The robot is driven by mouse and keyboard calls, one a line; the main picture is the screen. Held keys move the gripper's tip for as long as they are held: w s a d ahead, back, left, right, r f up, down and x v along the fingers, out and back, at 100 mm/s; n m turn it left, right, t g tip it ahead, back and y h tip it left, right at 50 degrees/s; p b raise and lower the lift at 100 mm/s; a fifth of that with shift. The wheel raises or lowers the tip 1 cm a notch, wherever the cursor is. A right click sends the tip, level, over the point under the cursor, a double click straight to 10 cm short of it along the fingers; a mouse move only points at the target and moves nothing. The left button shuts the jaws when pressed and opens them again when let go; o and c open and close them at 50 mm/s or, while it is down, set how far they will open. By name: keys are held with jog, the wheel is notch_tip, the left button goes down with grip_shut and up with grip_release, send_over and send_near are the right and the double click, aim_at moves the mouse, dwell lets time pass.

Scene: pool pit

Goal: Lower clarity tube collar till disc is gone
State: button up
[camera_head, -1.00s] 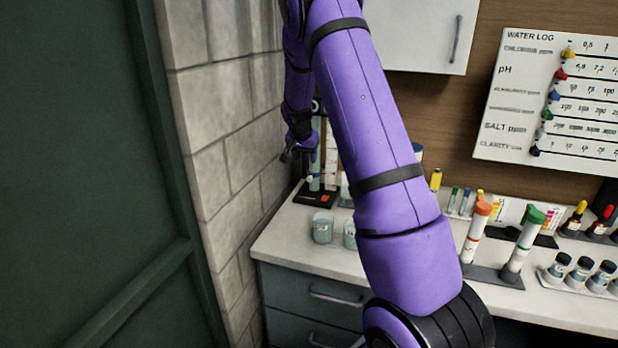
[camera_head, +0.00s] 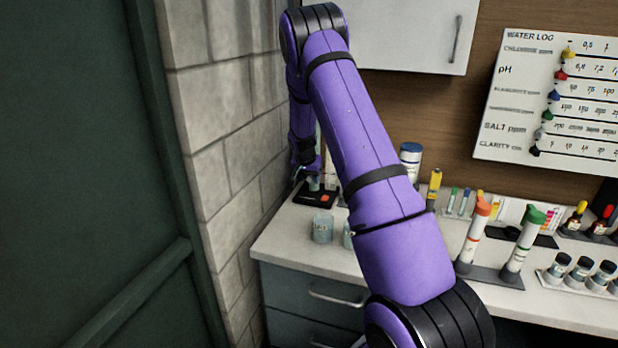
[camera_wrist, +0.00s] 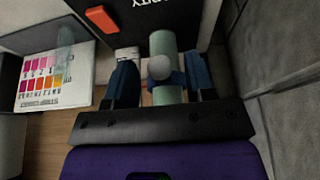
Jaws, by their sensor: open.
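The clarity tube (camera_wrist: 163,42) is a pale green cylinder on a black base (camera_wrist: 205,15) with "CLARITY" lettering in the wrist view. A blue collar (camera_wrist: 177,82) with a round grey knob (camera_wrist: 159,67) is at the tube. My gripper (camera_wrist: 161,72) is open, its two blue fingers on either side of the tube and knob. The right finger is close beside the collar; I cannot tell if they touch. In the head view my gripper (camera_head: 308,168) is low over the black base (camera_head: 315,194) in the wall corner. The disc is not visible.
The block wall (camera_head: 225,130) stands close on the left. A clear beaker (camera_head: 322,228) sits in front of the base. To the right are a blue-capped jar (camera_head: 410,160), orange-capped tube (camera_head: 473,232) and green-capped tube (camera_head: 523,242). A cabinet (camera_head: 415,35) hangs above.

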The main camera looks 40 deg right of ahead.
aim_at(310, 195)
grip_shut()
jog(key=shift+f, duration=2.45)
grip_release()
jog(key=shift+r, duration=0.1)
jog(key=v, duration=1)
jog(key=shift+a+r, duration=0.15)
jog(key=shift+r, duration=0.15)
